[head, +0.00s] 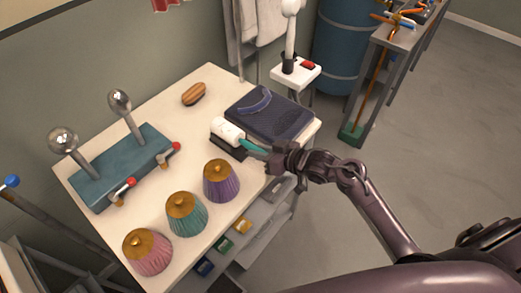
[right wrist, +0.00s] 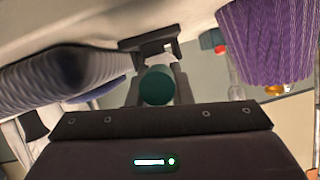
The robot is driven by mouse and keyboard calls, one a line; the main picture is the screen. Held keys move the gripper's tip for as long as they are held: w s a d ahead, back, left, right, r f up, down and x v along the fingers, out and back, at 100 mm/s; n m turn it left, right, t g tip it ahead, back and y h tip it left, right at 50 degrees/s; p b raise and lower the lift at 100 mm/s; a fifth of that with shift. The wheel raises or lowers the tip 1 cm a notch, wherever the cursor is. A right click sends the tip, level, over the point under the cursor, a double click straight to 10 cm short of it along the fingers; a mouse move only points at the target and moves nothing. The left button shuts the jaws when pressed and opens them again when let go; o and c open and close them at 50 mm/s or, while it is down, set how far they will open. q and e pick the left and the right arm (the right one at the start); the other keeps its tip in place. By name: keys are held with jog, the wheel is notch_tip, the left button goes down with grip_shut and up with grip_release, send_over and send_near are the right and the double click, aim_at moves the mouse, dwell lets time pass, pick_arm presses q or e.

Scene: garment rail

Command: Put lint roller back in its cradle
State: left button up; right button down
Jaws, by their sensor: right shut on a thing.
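The lint roller has a white roll (head: 228,131) and a teal handle (head: 252,145). My right gripper (head: 272,153) is shut on the handle, with the roll pointing away to the upper left. The handle's round teal end (right wrist: 156,86) shows between the fingers in the right wrist view. A dark cradle (head: 226,150) sits on the table just below the roll; its bracket (right wrist: 150,48) also shows in the right wrist view. The roll lies over or against the cradle; I cannot tell whether they touch. My left gripper is not in view.
A folded dark cloth (head: 268,113) lies beside the roller. Purple (head: 221,182), teal (head: 187,215) and pink (head: 148,254) pleated shades stand along the table's front. A wooden brush (head: 194,94) and a teal stand with metal balls (head: 120,168) are farther left.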

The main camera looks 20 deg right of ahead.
jog(key=c, duration=1.3)
grip_release()
jog(key=shift+r, duration=0.15)
jog(key=shift+r, duration=0.4)
jog(key=b+v, duration=0.1)
jog(key=v, duration=1.1)
